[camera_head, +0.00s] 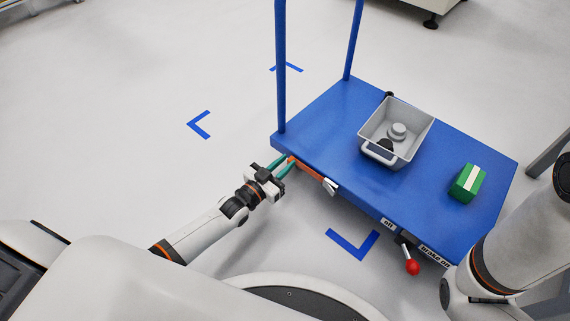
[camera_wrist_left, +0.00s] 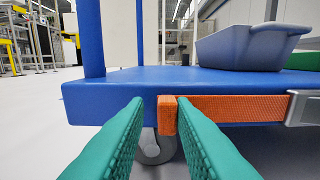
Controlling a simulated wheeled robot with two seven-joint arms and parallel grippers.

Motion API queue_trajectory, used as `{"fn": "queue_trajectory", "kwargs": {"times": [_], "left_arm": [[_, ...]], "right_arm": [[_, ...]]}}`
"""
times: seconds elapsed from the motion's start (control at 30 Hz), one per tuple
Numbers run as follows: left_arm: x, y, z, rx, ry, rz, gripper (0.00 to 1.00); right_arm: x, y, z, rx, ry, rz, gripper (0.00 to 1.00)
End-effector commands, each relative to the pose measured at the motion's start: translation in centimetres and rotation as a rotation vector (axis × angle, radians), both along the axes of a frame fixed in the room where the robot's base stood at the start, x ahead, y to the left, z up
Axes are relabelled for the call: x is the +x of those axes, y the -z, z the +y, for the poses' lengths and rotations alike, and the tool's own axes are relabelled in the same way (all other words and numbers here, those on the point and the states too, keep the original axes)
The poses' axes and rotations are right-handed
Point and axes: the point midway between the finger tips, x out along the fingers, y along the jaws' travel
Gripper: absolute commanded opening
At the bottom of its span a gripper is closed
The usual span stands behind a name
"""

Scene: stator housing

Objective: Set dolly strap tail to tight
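The blue dolly (camera_head: 320,122) stands ahead, with an orange strap (camera_head: 308,171) along its near edge. The strap runs from a loose end at the left to a silver buckle (camera_head: 330,186). In the left wrist view, the orange tail end (camera_wrist_left: 167,115) sticks out from the dolly's edge, and the buckle (camera_wrist_left: 302,108) is at the right. My left gripper (camera_head: 279,166) is open at the tail end. Its teal fingers (camera_wrist_left: 160,104) stand on either side of the tail, with a visible gap at the left finger. My right gripper is out of view.
A grey bin (camera_head: 425,125) with parts inside and a green box with a white band (camera_head: 467,183) sit on the dolly. A red-knobbed lever (camera_head: 411,267) hangs at its near edge. Two blue posts (camera_head: 281,70) rise at the far left. Floor left of the dolly is clear.

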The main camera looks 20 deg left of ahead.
Motion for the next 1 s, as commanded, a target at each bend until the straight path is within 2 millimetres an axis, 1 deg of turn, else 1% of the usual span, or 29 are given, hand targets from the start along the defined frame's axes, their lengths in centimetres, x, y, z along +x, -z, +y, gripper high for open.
{"fn": "queue_trajectory", "kwargs": {"times": [0.03,0.07,0.1,0.33,0.47,0.57,0.7,0.8,0.93,0.97,1.0], "left_arm": [[0.0,0.0,0.1,0.001,-0.002,0.001,0.29],[0.0,0.0,0.1,0.001,-0.001,0.0,0.34],[0.0,0.0,0.1,0.001,-0.001,0.0,0.35],[-0.1,0.0,-0.1,0.0,0.002,0.0,0.35],[-0.9,-0.2,0.2,0.001,0.002,0.003,0.35],[-2.3,-0.4,0.7,0.002,0.002,0.005,0.35],[-5.2,-0.6,1.8,0.003,0.002,0.005,0.35],[-7.2,-0.5,2.5,0.003,0.001,0.005,0.35],[-9.4,-0.4,3.3,0.001,0.0,0.003,0.35],[-9.8,-0.3,3.5,0.001,0.0,0.004,0.35],[-10.2,-0.2,3.7,0.001,0.0,0.004,0.35]], "right_arm": [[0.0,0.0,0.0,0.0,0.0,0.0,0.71],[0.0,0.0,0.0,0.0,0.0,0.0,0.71],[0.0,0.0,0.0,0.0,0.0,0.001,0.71],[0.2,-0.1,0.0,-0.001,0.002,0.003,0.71],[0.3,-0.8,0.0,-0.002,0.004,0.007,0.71],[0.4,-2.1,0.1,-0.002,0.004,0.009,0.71],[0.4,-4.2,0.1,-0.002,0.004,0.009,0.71],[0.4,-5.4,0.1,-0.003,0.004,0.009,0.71],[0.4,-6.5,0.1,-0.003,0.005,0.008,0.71],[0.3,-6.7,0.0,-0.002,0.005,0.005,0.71],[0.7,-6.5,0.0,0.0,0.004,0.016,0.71]]}}
